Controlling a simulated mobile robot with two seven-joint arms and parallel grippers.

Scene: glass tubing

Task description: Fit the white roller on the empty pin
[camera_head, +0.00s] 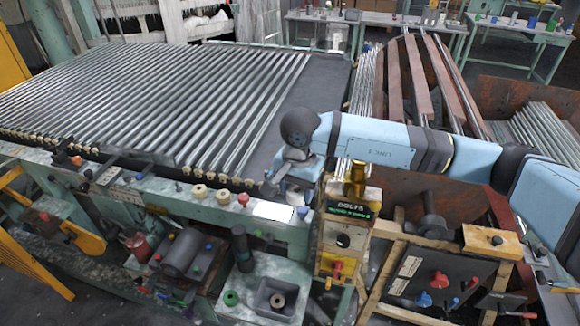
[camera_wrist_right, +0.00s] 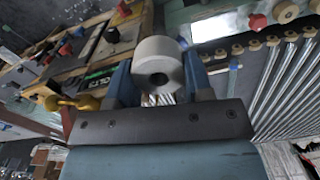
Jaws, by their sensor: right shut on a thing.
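The white roller (camera_wrist_right: 158,65), a short cylinder with a centre hole, sits between the two blue fingers of my right gripper (camera_wrist_right: 160,82) in the right wrist view. The gripper is shut on it, and the hole end faces the camera. In the head view my right gripper (camera_head: 288,186) hangs at the front rail of the roller table, right of the cream rollers (camera_head: 200,191) and above a white plate (camera_head: 273,211). I cannot make out the held roller or the empty pin clearly there. My left gripper is out of view.
A red knob (camera_head: 243,199) stands on the rail just left of the gripper. A yellow and black box labelled DOLTS (camera_head: 350,205) stands close to the right. A bed of metal rods (camera_head: 150,95) lies behind the rail. Machinery crowds the area below.

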